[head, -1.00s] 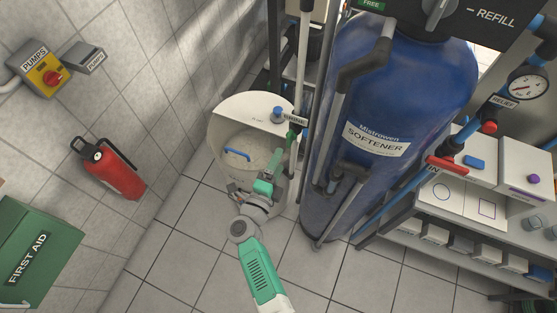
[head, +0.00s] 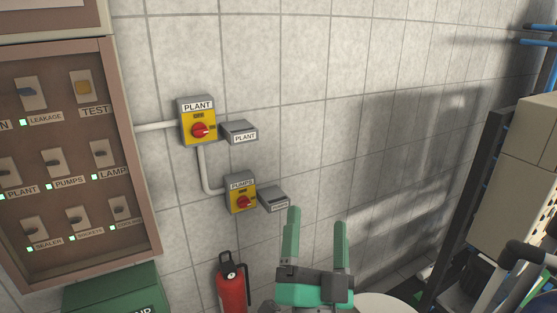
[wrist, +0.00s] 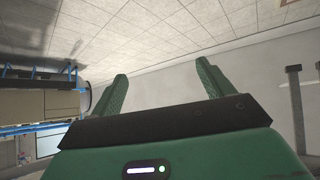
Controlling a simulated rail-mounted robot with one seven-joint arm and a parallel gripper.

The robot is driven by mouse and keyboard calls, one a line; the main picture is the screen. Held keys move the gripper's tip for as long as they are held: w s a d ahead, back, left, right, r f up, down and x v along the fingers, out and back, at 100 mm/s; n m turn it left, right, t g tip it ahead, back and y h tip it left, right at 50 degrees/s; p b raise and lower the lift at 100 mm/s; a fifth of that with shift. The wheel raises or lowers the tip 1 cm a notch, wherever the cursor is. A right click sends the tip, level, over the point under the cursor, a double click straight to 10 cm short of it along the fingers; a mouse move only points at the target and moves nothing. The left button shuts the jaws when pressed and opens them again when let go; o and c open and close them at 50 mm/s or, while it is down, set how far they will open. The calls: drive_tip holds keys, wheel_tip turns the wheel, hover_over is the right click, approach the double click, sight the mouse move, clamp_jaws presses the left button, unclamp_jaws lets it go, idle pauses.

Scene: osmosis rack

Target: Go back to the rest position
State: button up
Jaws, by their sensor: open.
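My gripper (head: 316,240) stands raised at the lower middle of the head view, its two green fingers pointing up and spread apart. Nothing is between the fingers. The gripper touches nothing that I can see.
On the tiled wall are the PLANT switch (head: 198,122) and the PUMPS switch (head: 241,195). A breaker panel (head: 148,150) is at the left. Rack parts (head: 478,180) stand at the right.

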drive_tip(key=s+a+r+n+y, duration=0.25)
drive_tip(key=s+r+n, duration=0.25)
drive_tip(key=s+r, duration=0.35)
drive_tip(key=s+a+r+n+y, duration=0.1)
drive_tip(key=s+a+r+n, duration=0.35)
drive_tip(key=s+r, duration=0.4)
wheel_tip(320, 180, up, 11)
drive_tip(key=p, duration=1.2)
drive_tip(key=shift+w+d, duration=0.25)
drive_tip(key=shift+d, duration=0.05)
drive_tip(key=shift+r, duration=0.1)
